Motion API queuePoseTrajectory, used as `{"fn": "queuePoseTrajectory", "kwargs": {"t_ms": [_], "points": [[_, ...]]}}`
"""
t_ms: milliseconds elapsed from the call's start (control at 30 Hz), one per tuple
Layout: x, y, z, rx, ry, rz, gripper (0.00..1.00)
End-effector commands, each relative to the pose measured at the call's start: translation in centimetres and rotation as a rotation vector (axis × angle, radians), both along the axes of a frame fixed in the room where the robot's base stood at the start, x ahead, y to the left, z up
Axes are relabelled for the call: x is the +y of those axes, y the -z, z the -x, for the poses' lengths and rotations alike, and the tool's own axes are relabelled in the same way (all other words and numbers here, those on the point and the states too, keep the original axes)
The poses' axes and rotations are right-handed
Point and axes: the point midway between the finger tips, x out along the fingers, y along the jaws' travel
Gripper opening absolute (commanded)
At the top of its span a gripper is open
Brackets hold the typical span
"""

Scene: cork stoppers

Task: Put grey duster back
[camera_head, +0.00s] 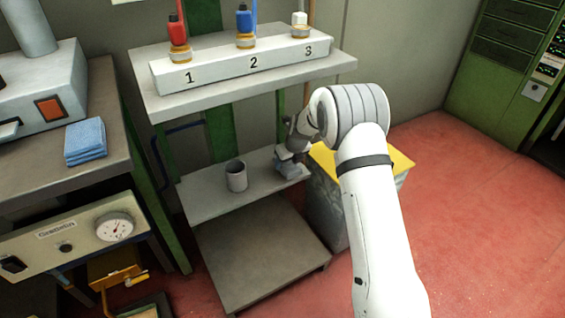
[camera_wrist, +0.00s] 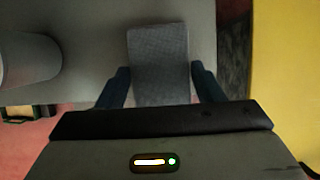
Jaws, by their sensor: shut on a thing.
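The grey duster (camera_wrist: 158,52) is a folded grey cloth between my two dark fingers in the wrist view. My gripper (camera_wrist: 160,80) is shut on it. In the head view my gripper (camera_head: 284,155) is low at the right end of the middle shelf (camera_head: 205,205), below the top shelf. The duster (camera_head: 288,170) shows there as a small grey-blue patch, partly hidden by my gripper. It is at or just above the shelf surface; I cannot tell if it touches.
A grey cup (camera_head: 236,176) stands left of my gripper on the middle shelf. A yellow-topped bin (camera_head: 323,160) is close on the right. Above, the top shelf (camera_head: 330,68) holds a numbered rack (camera_head: 220,72) with bottles. A blue cloth (camera_head: 85,140) lies on the left bench.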

Motion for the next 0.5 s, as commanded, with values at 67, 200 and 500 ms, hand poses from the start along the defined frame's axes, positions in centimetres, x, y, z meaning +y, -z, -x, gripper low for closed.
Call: {"fn": "queuePoseTrajectory", "kwargs": {"t_ms": [67, 200, 500], "points": [[0.7, 0.2, -1.1, -0.002, -0.001, 0.001, 0.43], [1.3, 0.0, -2.0, -0.001, 0.0, -0.001, 0.43], [2.4, 0.8, -3.6, 0.002, 0.002, 0.0, 0.43]]}}
